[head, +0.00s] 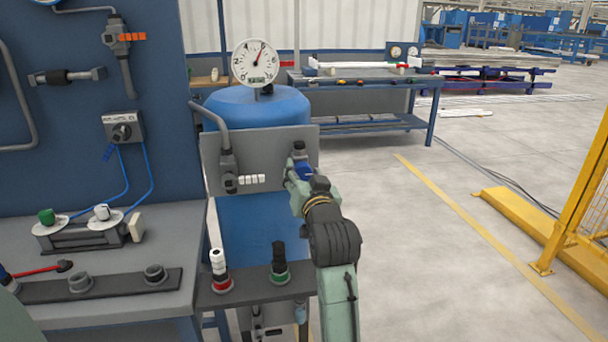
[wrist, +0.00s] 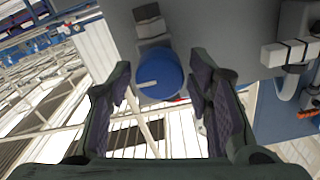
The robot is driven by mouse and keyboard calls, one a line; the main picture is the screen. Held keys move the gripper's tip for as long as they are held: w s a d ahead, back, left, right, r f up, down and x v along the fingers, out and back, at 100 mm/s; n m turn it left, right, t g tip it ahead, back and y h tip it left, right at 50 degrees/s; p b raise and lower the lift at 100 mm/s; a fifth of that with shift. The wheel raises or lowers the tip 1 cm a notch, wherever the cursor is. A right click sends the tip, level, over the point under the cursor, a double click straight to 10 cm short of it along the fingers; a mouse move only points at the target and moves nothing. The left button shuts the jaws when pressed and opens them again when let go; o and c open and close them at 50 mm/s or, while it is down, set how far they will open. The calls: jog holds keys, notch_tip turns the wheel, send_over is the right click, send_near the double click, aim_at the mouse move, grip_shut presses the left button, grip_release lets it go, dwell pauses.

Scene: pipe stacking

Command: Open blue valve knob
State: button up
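The blue valve knob (wrist: 160,76) is a round blue cap with a white line on its face, pointing left in the wrist view. It sits on a grey pipe fitting on the grey panel (head: 265,140). In the head view the knob (head: 304,171) is partly hidden by my gripper (head: 296,178). In the wrist view my gripper (wrist: 160,68) is open, with one finger on each side of the knob. Small gaps show between the fingers and the knob. I cannot tell how deep the knob lies between the fingertips.
A valve with white handle pieces (head: 250,180) is on the panel's left side. A blue tank (head: 255,108) with a gauge (head: 255,63) stands behind. Below is a dark shelf (head: 250,292) with white and black stacks. Open floor (head: 420,240) lies right, before a yellow barrier (head: 580,205).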

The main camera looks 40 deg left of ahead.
jog(key=c, duration=0.9)
jog(key=shift+n, duration=0.3)
jog(key=n, duration=0.3)
jog(key=shift+n+b, duration=0.3)
jog(key=shift+b, duration=0.05)
jog(key=n+b, duration=0.1)
jog(key=n, duration=0.3)
jog(key=shift+n, duration=0.3)
jog(key=n+b, duration=0.1)
jog(key=n, duration=0.3)
jog(key=shift+f+b, duration=0.1)
jog(key=shift+b, duration=0.25)
jog(key=shift+n+b, duration=0.8)
jog(key=shift+n, duration=1.7)
